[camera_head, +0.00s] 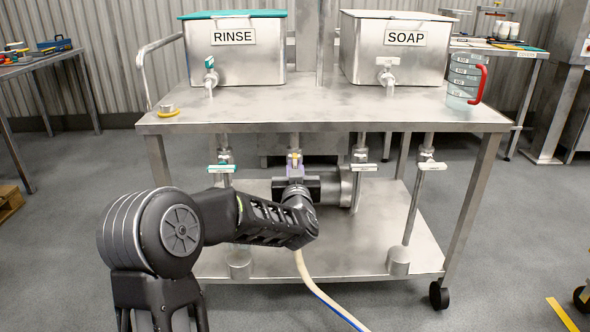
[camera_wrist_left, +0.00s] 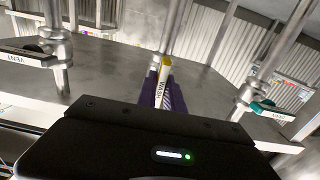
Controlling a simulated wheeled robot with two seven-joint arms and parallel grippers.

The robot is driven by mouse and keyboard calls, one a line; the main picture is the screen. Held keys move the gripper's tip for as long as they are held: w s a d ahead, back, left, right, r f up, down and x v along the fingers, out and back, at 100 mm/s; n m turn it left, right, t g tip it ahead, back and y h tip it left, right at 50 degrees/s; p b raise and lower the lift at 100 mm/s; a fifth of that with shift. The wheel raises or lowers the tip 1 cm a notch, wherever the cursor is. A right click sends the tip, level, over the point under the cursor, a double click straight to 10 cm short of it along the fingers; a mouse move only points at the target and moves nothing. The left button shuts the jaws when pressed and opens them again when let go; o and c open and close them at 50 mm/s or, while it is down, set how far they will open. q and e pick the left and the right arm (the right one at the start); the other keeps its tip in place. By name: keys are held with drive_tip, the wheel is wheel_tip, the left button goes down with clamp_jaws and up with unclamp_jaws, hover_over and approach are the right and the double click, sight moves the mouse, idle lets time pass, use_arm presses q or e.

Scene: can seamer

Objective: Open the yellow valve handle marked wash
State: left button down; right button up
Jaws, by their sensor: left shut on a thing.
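In the head view a small piece of the yellow handle (camera_head: 295,158) shows above my gripper, below the table top. My left gripper (camera_head: 295,171) reaches it from the front; its purple fingers also show in the left wrist view (camera_wrist_left: 164,92). They are shut on the handle, one on each side. The lower part of the handle is hidden by the gripper. My right gripper is not in view.
A teal-handled valve (camera_head: 221,168) hangs to the left, and white-handled valves (camera_head: 364,167) and (camera_head: 432,165) hang to the right. RINSE (camera_head: 234,65) and SOAP (camera_head: 392,70) tanks stand on the steel table (camera_head: 300,107). A hose (camera_head: 318,288) runs below my arm.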

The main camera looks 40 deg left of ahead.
use_arm(q)
drive_tip(key=c, duration=1.5)
unclamp_jaws()
drive_tip(key=p+v, duration=0.2)
drive_tip(key=v, duration=0.5)
drive_tip(key=shift+s+d, duration=0.25)
drive_tip(key=shift+s, duration=0.05)
